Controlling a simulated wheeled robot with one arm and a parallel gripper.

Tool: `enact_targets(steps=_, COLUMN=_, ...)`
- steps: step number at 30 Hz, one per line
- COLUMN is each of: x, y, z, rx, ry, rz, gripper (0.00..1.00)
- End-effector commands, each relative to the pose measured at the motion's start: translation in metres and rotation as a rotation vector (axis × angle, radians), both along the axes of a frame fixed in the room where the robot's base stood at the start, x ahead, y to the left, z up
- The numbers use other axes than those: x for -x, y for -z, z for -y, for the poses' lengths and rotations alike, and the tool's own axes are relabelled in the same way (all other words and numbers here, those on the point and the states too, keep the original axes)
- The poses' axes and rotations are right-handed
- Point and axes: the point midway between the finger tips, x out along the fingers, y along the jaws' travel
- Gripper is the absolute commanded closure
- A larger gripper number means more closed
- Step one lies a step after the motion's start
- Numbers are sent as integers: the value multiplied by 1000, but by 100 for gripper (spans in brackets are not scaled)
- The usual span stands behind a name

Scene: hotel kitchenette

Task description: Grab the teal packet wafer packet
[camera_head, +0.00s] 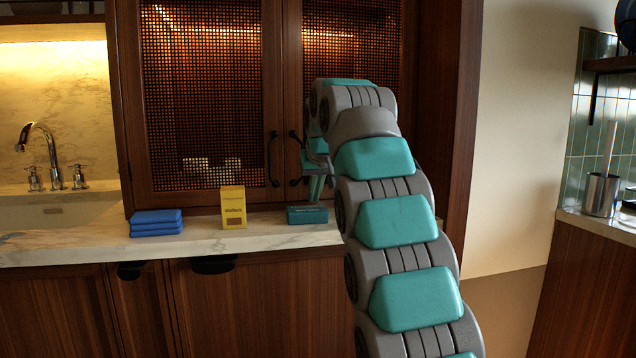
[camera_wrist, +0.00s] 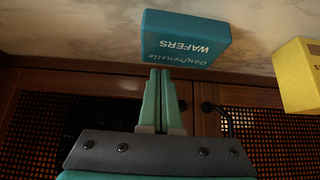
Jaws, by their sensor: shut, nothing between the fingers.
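The teal wafer packet (camera_head: 307,215) lies on the marble counter in front of the cabinet doors. In the wrist view the same packet (camera_wrist: 186,38), labelled WAFERS, sits just past my fingertips. My gripper (camera_head: 314,198) points down close above the packet in the head view. In the wrist view my gripper (camera_wrist: 165,70) has its two teal fingers together with nothing between them. The fingertips appear very near the packet's edge; I cannot tell whether they touch it.
A yellow packet (camera_head: 233,208) stands upright left of the teal packet, and shows in the wrist view (camera_wrist: 300,74). A stack of folded blue cloths (camera_head: 156,223) lies farther left. Cabinet doors with dark handles (camera_head: 274,160) rise close behind. The counter front (camera_head: 270,239) is clear.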

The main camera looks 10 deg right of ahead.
Motion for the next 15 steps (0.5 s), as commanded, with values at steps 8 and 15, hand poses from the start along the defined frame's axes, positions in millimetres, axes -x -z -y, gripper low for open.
enact_targets(steps=8, x=-22, y=18, z=2, rx=-1, ry=1, rz=0, gripper=100)
enact_targets(steps=15, x=-22, y=18, z=2, rx=-1, ry=1, rz=0, gripper=100)
